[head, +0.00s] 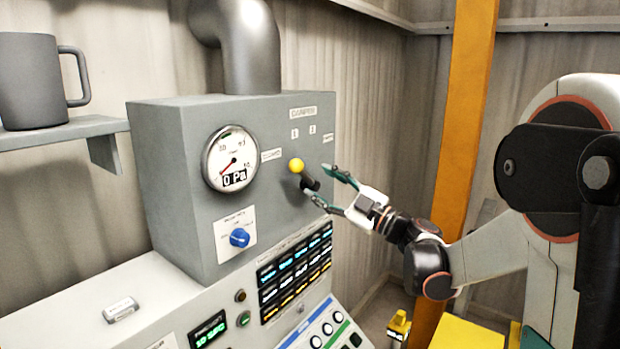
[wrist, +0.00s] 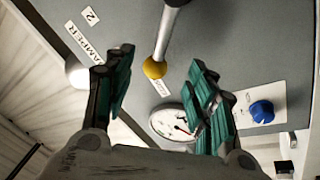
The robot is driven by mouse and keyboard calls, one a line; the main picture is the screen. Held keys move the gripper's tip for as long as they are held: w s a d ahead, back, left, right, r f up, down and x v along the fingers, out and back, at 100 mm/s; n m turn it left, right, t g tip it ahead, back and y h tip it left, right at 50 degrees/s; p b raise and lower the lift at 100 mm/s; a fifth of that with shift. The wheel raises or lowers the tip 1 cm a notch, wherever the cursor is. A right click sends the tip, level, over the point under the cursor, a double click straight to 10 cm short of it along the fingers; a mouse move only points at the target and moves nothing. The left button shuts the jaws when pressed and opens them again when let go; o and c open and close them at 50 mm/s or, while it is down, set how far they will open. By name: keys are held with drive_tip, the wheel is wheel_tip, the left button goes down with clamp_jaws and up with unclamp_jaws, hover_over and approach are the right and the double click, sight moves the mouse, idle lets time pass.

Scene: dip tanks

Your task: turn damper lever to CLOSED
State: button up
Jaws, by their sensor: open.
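The damper lever has a yellow ball knob (head: 296,165) on a short rod, with a dark hub (head: 311,184) on the grey box's front. The knob points up and left, toward a small label (head: 271,155) whose letters are too blurred to read surely. In the wrist view the knob (wrist: 154,68) and its grey rod (wrist: 170,30) appear between my two green fingers, with that label (wrist: 161,87) just beyond. My gripper (head: 317,179) is open and empty, close to the lever on its right. I cannot tell whether a finger touches it.
A round gauge (head: 231,159) reading 0 Pa and a blue knob (head: 239,237) are left of the lever. A sloped console with lit buttons (head: 295,271) lies below. A mug (head: 30,82) stands on a shelf at left. An orange post (head: 462,120) rises behind my arm.

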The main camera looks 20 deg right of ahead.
drive_tip(key=v, duration=0.5)
drive_tip(key=shift+s+d, duration=0.1)
drive_tip(key=shift+s, duration=0.1)
